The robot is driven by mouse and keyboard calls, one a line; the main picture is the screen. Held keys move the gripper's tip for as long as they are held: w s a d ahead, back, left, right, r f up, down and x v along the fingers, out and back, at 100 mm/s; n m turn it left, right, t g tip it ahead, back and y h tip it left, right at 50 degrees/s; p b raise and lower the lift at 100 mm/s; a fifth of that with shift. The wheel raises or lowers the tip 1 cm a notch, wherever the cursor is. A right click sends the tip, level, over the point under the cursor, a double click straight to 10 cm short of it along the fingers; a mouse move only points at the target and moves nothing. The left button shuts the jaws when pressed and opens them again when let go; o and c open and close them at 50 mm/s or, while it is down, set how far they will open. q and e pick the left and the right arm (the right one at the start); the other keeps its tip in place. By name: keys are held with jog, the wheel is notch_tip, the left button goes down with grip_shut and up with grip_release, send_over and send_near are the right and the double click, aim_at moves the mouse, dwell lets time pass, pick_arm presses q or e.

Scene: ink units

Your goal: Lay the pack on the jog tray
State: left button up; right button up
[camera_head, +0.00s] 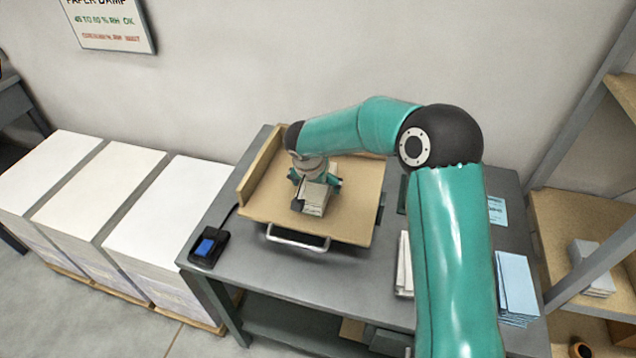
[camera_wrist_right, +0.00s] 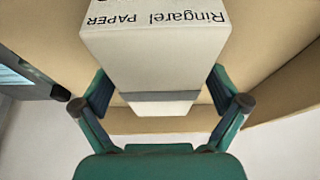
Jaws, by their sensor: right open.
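The pack (camera_head: 313,200), a pale grey-white block, rests on the tan jog tray (camera_head: 358,205), which has raised walls on its left and far sides. In the right wrist view the pack (camera_wrist_right: 155,60) carries the words "Ringarel PAPER" and lies over the tan tray surface. My right gripper (camera_head: 316,182) is over the tray at the pack. In the wrist view its two teal fingers (camera_wrist_right: 160,92) are spread on either side of the pack. My left gripper is not in view.
The tray stands on a grey table (camera_head: 232,262). A black pedal-like box with a blue button (camera_head: 204,247) is at its left. White sheets (camera_head: 404,265) and blue sheets (camera_head: 515,285) lie at right. Tall paper stacks (camera_head: 165,215) stand left; a shelf (camera_head: 570,222) is right.

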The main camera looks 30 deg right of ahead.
jog(key=shift+r, duration=0.15)
jog(key=shift+a+r, duration=0.1)
jog(key=shift+r, duration=0.25)
jog(key=b+v, duration=0.1)
jog(key=v, duration=0.9)
jog(key=shift+s, duration=0.15)
jog(key=shift+s+a+r, duration=0.15)
jog(key=shift+r, duration=0.3)
